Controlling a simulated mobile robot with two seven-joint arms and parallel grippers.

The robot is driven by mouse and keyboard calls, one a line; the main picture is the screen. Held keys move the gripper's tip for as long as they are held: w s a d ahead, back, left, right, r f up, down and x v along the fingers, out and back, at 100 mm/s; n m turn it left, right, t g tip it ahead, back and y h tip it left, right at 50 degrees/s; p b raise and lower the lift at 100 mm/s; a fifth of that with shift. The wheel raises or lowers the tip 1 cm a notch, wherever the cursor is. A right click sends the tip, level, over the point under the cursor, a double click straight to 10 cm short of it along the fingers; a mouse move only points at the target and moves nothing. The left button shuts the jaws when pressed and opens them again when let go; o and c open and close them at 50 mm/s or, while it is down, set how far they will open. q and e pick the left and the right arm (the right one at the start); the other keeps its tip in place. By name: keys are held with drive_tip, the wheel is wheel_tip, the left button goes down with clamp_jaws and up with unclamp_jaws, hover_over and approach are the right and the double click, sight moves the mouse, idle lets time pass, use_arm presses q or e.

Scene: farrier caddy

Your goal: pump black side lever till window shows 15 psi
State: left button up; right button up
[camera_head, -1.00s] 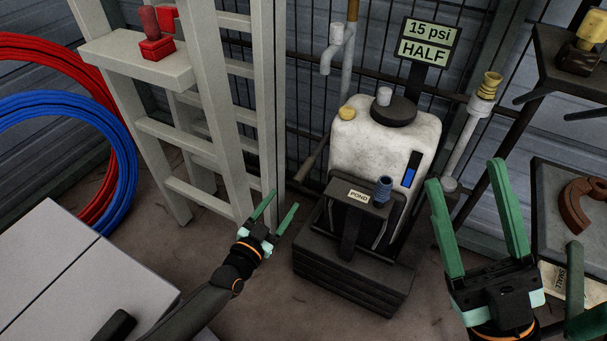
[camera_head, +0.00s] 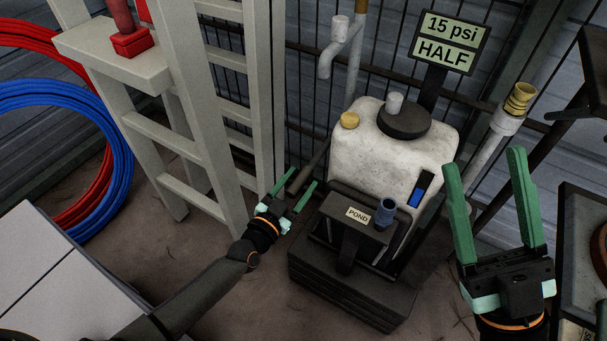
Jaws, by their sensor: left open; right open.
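A white tank (camera_head: 385,160) with a black cap stands on a dark stepped base. The black side lever (camera_head: 312,165) sticks out from the tank's left side, its end low and to the left. My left gripper (camera_head: 303,176) is open, with the lever's end seen between its fingers; I cannot tell whether they touch it. A panel (camera_head: 449,41) above the tank reads "15 psi" over "HALF". A narrow dark strip window (camera_head: 420,189) with blue in its lower part is on the tank's front. My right gripper (camera_head: 483,160) is open and empty, right of the tank.
A grey ladder (camera_head: 185,130) stands close left of my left gripper. A black box labelled POND (camera_head: 350,228) with a blue spout is in front of the tank. A pipe with a yellow top (camera_head: 520,98) rises behind my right gripper. Red and blue hoses (camera_head: 110,165) hang at left.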

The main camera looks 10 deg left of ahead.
use_arm(q)
drive_tip(key=shift+w, duration=0.1)
clamp_jaws()
idle(0.6)
idle(0.9)
